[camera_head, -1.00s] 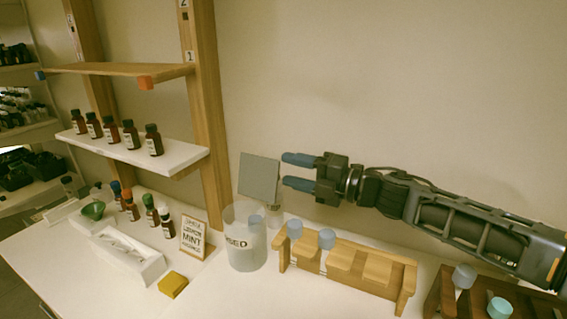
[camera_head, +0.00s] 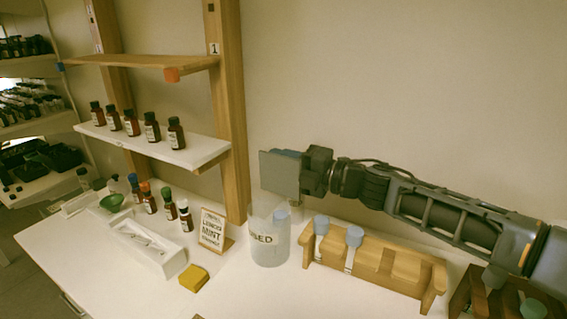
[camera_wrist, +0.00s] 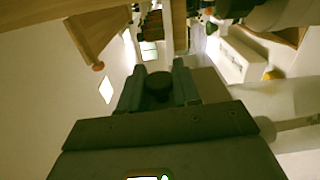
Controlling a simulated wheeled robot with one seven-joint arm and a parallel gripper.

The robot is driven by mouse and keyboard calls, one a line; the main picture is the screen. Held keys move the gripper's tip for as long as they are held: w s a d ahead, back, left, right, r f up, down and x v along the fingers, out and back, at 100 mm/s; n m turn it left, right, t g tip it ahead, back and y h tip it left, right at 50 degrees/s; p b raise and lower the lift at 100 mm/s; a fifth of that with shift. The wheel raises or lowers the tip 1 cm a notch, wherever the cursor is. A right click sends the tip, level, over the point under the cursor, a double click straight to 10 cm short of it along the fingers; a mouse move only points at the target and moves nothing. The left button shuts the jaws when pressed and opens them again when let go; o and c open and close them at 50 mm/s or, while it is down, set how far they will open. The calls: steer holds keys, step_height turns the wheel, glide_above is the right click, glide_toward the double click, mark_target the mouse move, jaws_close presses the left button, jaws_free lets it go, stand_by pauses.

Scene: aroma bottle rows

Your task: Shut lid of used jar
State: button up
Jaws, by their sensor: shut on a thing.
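The used jar (camera_head: 268,248) is a clear cylinder marked "USED" on the white counter. Its lid (camera_head: 277,174), a grey square plate, stands upright above the jar's back edge, so the jar is open. My gripper (camera_head: 286,156) is at the lid from the right, its fingers partly hidden behind the plate, and is shut on it. In the wrist view my two fingers (camera_wrist: 159,85) reach forward with a dark round shape between them. The exact contact with the lid is hard to make out there.
A wooden rack (camera_head: 375,262) with blue-capped vials stands right of the jar. A shelf post (camera_head: 233,120) rises behind, left of the lid.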

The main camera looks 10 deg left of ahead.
steer(key=shift+w+d, duration=0.1)
steer(key=shift+d, duration=0.1)
jaws_close()
steer(key=shift+d, duration=0.1)
